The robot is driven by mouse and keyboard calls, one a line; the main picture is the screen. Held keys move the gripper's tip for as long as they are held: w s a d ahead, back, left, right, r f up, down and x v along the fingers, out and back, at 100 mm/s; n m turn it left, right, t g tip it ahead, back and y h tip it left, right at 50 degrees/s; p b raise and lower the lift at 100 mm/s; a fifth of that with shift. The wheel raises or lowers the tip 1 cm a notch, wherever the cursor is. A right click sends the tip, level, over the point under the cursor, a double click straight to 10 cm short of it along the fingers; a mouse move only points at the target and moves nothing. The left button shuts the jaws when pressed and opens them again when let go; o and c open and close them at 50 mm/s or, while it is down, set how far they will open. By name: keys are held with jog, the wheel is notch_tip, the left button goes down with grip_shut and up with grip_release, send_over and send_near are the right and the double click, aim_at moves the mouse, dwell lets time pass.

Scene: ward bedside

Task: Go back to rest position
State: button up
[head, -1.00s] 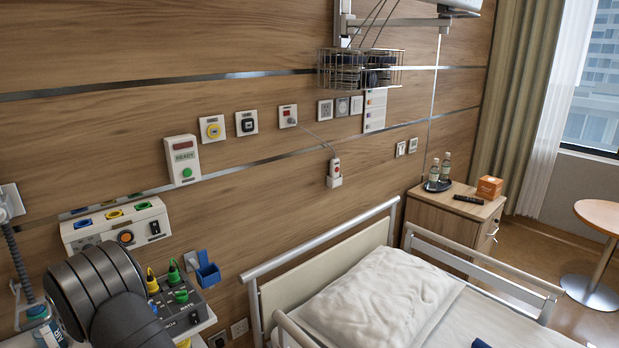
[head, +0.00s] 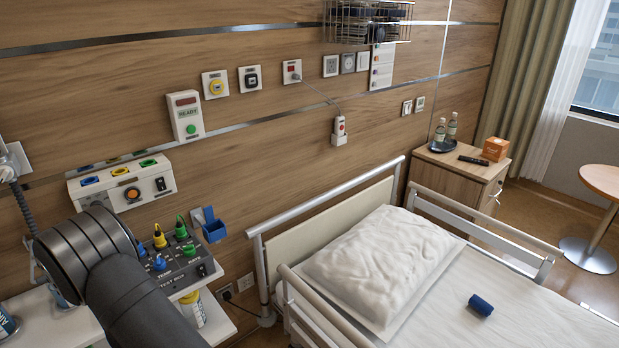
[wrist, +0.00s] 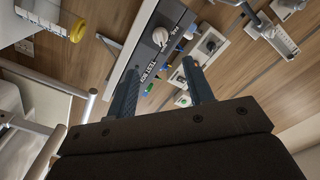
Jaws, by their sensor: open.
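My gripper (wrist: 160,66) shows in the wrist view with its two dark fingers apart and nothing between them. Beyond the fingers is the grey test box (wrist: 150,60) with coloured plugs, seen tilted. In the head view my dark arm covers the lower left corner, and my gripper is out of sight there. The test box (head: 186,278) stands on a white shelf just to the right of my arm, with yellow, green and blue plugs on it. How far my gripper is from the box I cannot tell.
A wall panel (head: 122,188) with coloured sockets is behind my arm. A blue holder (head: 214,230) is on the wall beside the test box. The bed rail (head: 325,207) and pillow (head: 365,255) are to the right. A blue roll (head: 481,304) lies on the bed.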

jog(key=x, duration=1.1)
jog(key=s+d+n, duration=0.4)
jog(key=n, duration=0.4)
jog(key=shift+s+d+n, duration=0.3)
jog(key=shift+n, duration=0.1)
jog(key=shift+f, duration=0.1)
jog(key=o, duration=1.2)
jog(key=shift+w, duration=0.1)
jog(key=shift+c, duration=0.2)
jog(key=w+d+r+g+h, duration=0.1)
jog(key=w+d+r, duration=0.15)
jog(key=d, duration=0.75)
jog(key=w+d+r, duration=0.1)
jog(key=w+d, duration=0.2)
jog(key=d, duration=0.6)
jog(key=x, duration=0.9)
jog(key=shift+a+f, duration=0.2)
jog(key=shift+f, duration=0.05)
